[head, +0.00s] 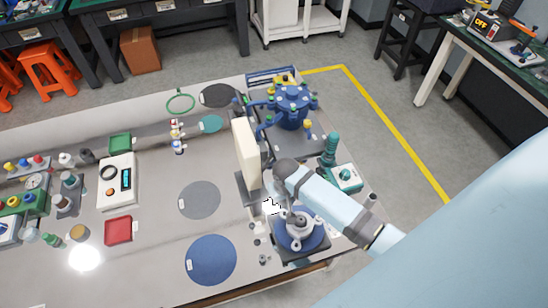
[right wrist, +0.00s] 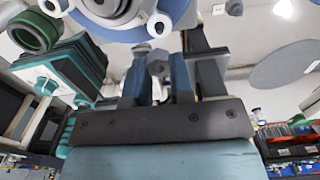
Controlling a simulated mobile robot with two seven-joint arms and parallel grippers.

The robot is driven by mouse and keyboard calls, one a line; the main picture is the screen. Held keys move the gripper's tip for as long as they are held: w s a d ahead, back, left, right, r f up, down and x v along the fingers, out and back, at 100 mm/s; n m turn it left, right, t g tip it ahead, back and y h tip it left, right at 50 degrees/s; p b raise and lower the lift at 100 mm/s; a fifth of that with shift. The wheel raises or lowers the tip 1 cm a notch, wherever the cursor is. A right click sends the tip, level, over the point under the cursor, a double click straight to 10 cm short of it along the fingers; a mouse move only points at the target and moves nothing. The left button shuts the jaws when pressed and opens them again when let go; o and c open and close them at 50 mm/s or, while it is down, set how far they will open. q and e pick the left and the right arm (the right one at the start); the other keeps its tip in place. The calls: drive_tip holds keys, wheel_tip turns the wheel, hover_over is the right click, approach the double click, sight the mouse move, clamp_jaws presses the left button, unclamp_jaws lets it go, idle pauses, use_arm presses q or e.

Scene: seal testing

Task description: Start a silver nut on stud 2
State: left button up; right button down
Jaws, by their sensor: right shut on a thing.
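My right gripper (right wrist: 157,85) is shut on a small grey nut (right wrist: 157,68), held between its fingertips in the right wrist view. In the head view my right arm reaches in from the lower right, and its wrist hides much of the gripper. The round test fixture (head: 301,242) has a blue flange and a silver centre, and stands just beside the wrist. Its flange (right wrist: 185,18) with pale lugs shows at the top of the right wrist view, apart from the nut in the image. I cannot tell which stud is number 2. My left gripper is not in view.
A cream upright block (head: 245,152) stands close behind the wrist. A blue multi-port device (head: 291,105) and a teal device (head: 345,178) stand beyond and right. Small loose parts (head: 264,260) lie left of the fixture. Grey (head: 199,200) and blue (head: 211,260) round mats lie flat.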

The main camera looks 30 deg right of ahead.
sight(283, 212)
drive_tip(key=shift+f, duration=2.15)
drive_tip(key=shift+r+n, duration=0.1)
drive_tip(key=shift+n, duration=1)
drive_tip(key=n, duration=0.3)
drive_tip(key=shift+n, duration=0.3)
drive_tip(key=n, duration=0.6)
drive_tip(key=shift+a, duration=0.3)
drive_tip(key=shift+s, duration=0.1)
drive_tip(key=shift+s+f, duration=0.1)
drive_tip(key=shift+f, duration=0.4)
drive_tip(key=m, duration=0.3)
drive_tip(key=shift+m, duration=0.4)
